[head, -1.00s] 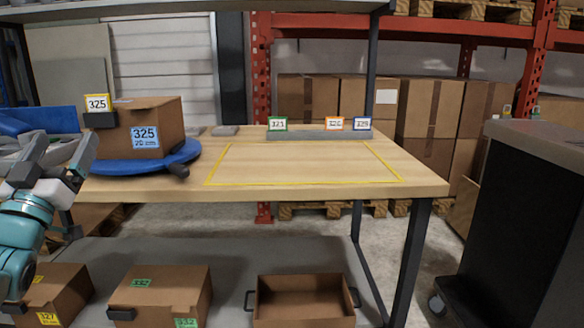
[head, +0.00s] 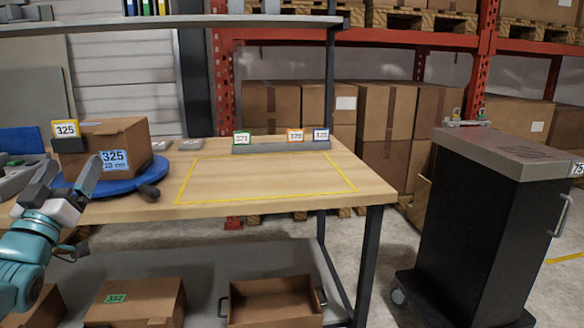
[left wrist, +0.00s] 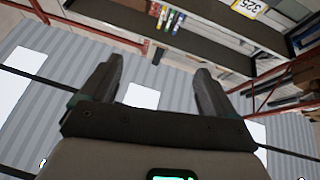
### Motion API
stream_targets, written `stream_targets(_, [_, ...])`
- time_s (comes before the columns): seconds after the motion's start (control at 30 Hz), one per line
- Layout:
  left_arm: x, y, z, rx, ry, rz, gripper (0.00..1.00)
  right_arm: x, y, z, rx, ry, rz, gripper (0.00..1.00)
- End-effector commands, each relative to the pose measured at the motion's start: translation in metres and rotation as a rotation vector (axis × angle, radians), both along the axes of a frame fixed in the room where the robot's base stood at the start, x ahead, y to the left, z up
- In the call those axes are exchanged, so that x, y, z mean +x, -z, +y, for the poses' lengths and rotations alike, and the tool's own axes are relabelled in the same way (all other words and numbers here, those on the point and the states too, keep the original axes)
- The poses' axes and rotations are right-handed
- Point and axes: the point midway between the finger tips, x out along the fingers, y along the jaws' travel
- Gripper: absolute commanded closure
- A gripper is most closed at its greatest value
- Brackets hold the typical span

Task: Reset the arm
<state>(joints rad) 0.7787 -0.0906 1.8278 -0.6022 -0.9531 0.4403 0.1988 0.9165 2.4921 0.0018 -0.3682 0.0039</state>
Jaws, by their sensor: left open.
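My left gripper (head: 68,182) is at the left of the head view, raised in front of the table's left part. Its two fingers point up and are spread apart with nothing between them. The left wrist view also shows the open, empty left gripper (left wrist: 152,85), with shelving and a corrugated wall beyond it. My right gripper is not in view.
A cardboard box (head: 121,142) marked 325 stands on a blue turntable (head: 105,187) just beyond the left gripper. The table (head: 368,187) has a clear yellow-outlined area. A card rail (head: 282,147) stands at its back. A black cabinet (head: 470,220) is at right.

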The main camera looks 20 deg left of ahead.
Motion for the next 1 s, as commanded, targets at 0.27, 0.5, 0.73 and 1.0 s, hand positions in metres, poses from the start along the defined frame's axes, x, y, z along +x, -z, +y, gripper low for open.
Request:
stream_targets(0.27, [0.103,0.041,-0.059,-0.248,0.217,0.173,0.11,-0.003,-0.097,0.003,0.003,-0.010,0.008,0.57])
stream_targets(0.5, [0.159,0.163,-0.207,-0.554,0.418,0.590,0.11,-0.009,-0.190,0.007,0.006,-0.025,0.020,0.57])
stream_targets(0.73, [0.089,0.270,-0.355,-0.708,0.524,1.112,0.11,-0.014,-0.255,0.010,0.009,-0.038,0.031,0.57])
stream_targets(1.0, [-0.078,0.348,-0.438,-0.753,0.536,1.711,0.11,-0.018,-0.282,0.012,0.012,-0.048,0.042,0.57])
